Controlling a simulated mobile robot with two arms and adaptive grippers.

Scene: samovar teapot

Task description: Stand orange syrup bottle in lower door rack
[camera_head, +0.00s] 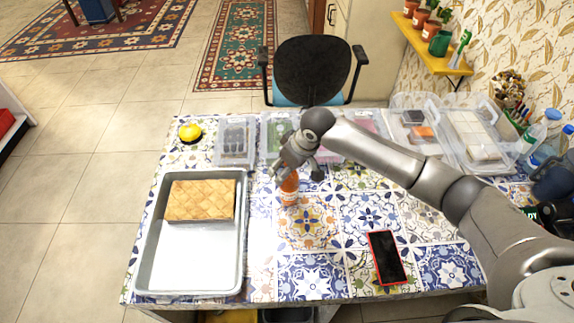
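An orange bottle (289,188) stands upright on the patterned tabletop, just right of the metal tray. My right gripper (299,172) reaches in from the right, directly over the bottle's top. Its fingers look spread, with one beside the bottle's upper part and the other apart from it to the right. The bottle's top is partly hidden by the gripper, and contact is unclear. My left gripper is not in view. No door rack shows in this view.
A metal tray (192,262) holding a flat pastry (201,200) lies at left. A phone (386,258) lies at front right. Clear containers (236,141) line the back, near a yellow lemon-like item (190,132). Bottles (549,125) stand at far right. A chair (312,70) is behind the table.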

